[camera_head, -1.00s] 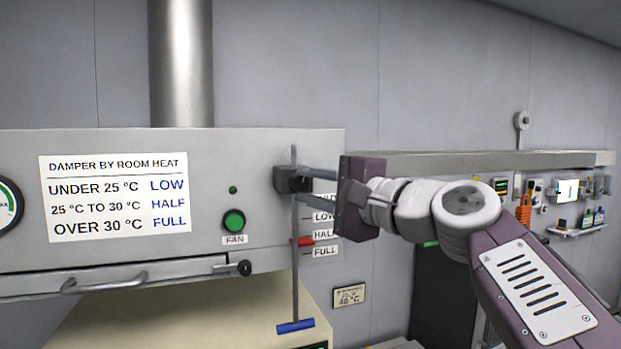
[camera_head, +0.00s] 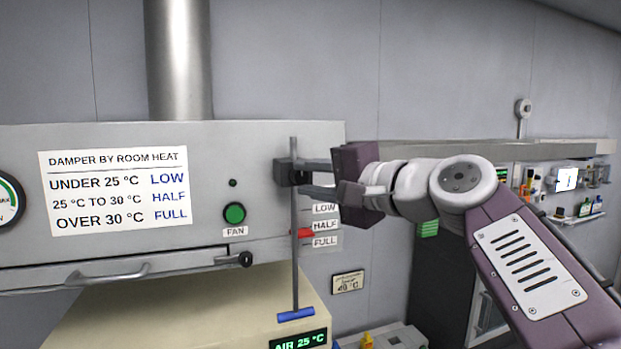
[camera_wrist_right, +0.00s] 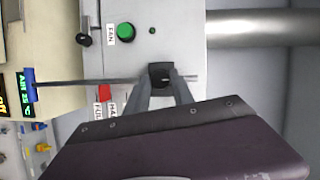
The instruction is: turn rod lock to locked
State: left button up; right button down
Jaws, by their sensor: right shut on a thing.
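The rod lock is a dark block (camera_head: 290,172) on the vertical rod (camera_head: 294,250) at the right end of the hood front. It also shows in the right wrist view (camera_wrist_right: 160,72). My right gripper (camera_head: 300,175) is shut on the rod lock, one finger above and one below it. The fingers hide part of the lock, and I cannot read its locked or unlocked state. The rod has a blue handle (camera_head: 296,315) at its bottom end. A red pointer (camera_head: 303,233) on it is level with the HALF label (camera_head: 325,225). My left gripper is not in view.
The hood front (camera_head: 200,150) carries a damper sign (camera_head: 113,188), a green FAN button (camera_head: 235,213) and a front handle (camera_head: 108,275). A display (camera_head: 298,341) reads AIR 25 °C. A shelf of bottles (camera_head: 575,215) stands far right.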

jog(key=c, duration=1.4)
grip_release()
jog(key=shift+r, duration=0.25)
jog(key=o, duration=0.3)
jog(key=shift+w+f, duration=0.25)
jog(key=shift+w, duration=0.15)
jog(key=shift+s+d, duration=0.2)
jog(key=shift+s, duration=0.05)
jog(key=b+v, duration=0.3)
jog(key=v, duration=0.5)
jog(key=shift+s+d, duration=0.15)
